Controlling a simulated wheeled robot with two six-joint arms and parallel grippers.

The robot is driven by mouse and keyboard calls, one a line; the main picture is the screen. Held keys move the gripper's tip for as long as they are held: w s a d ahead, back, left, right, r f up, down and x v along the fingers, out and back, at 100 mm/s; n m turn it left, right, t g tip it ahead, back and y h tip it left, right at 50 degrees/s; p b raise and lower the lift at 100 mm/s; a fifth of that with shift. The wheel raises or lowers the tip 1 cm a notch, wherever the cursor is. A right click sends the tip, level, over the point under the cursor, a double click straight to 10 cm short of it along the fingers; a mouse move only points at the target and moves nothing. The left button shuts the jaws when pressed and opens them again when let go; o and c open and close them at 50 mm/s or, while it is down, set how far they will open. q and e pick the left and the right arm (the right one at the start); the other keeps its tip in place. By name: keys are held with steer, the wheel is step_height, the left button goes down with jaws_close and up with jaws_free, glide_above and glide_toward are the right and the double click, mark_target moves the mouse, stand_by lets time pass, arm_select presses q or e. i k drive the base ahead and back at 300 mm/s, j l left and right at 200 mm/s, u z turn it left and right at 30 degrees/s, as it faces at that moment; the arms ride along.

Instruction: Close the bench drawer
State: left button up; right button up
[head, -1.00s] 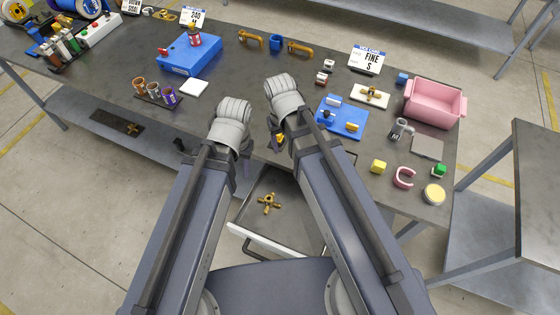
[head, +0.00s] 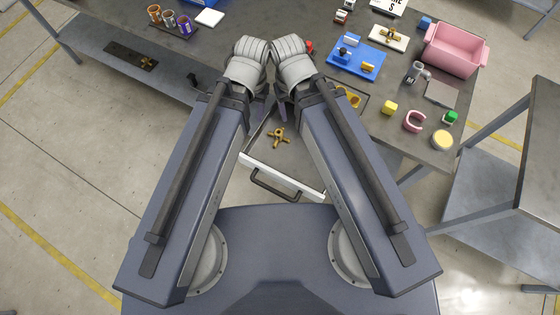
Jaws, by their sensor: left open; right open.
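The bench drawer (head: 302,158) is pulled out from under the bench's front edge, with a pale front panel and a dark bar handle (head: 274,190) facing me. A brass star-shaped knob (head: 278,137) lies inside it. My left gripper (head: 260,108) and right gripper (head: 283,110) are side by side above the drawer's far part, by the bench edge. Both are open with nothing seen between the fingers. Both are beyond the drawer's front panel. My wrists and forearms hide the drawer's rear and parts of its sides.
The bench top (head: 240,20) carries a blue fixture tray (head: 357,56), a pink bin (head: 455,50), a yellow block (head: 389,107) and a pink C-shaped piece (head: 414,121). A lower shelf (head: 110,45) runs left. Another grey table (head: 520,150) stands right. Floor left is clear.

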mark_target(290, 164)
steer(key=k, duration=0.55)
steer(key=k+j+u, duration=0.1)
steer(key=k+j, duration=0.3)
steer(key=k, duration=0.1)
